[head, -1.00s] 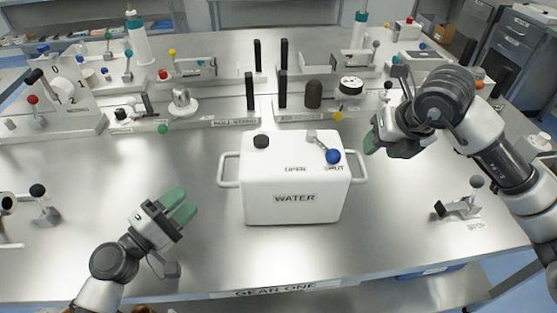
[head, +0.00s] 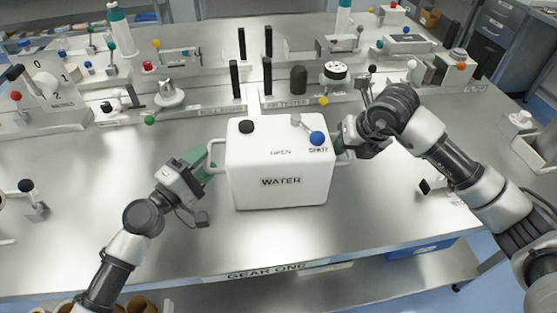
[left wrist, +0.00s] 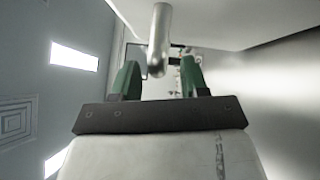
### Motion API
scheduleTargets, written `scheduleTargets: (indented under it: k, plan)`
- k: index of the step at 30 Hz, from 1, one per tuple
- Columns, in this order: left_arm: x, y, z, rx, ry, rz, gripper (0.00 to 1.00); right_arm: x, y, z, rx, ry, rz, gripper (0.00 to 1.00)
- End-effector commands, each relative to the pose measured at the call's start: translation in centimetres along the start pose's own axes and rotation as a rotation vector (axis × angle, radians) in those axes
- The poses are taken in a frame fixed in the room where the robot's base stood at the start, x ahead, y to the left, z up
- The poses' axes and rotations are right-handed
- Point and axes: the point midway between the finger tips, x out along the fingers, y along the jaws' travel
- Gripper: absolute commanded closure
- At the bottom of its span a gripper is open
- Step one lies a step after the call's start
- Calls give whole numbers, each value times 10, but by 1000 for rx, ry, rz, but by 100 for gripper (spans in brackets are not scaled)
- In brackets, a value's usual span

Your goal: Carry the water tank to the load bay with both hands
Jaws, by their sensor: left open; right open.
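The white water tank (head: 280,180), lettered WATER, stands upright on the steel table. Its top carries a black cap (head: 246,127) and a blue-knobbed lever (head: 316,138) near the word SHUT. My left gripper (head: 203,160) is at the tank's left handle. In the left wrist view its green fingers (left wrist: 160,78) are apart, with the metal handle bar (left wrist: 159,40) in view between them. My right gripper (head: 342,147) is at the tank's right handle (head: 345,160); its fingers are partly hidden by the wrist. No load bay can be made out for certain.
A row of fixtures with black posts (head: 267,75) stands behind the tank. A dial block (head: 48,90) is at the left, and a small black-ended fitting (head: 428,187) is at the right. The table in front of the tank is clear to the GEAR ONE edge (head: 267,272).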

Motion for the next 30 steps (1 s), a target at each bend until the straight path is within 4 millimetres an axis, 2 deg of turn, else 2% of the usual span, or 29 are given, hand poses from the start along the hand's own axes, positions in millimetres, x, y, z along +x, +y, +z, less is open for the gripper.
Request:
scheduleTargets:
  k: [6,14,15,23,24,30]
  plan:
    - [15,0,0,1,0,0,56,14,0,0,0,-1,0,57]
    - [16,0,0,0,0,0,56,15,0,0,0,-1,0,57]
    - [15,0,0,0,0,0,57,15,0,0,0,-1,0,59]
    - [15,0,0,0,0,0,97,15,0,0,0,-1,0,98]
    - [15,0,0,0,0,0,100,15,0,0,0,-1,0,100]
    - [15,0,0,0,0,-1,100,15,0,0,0,-1,0,100]
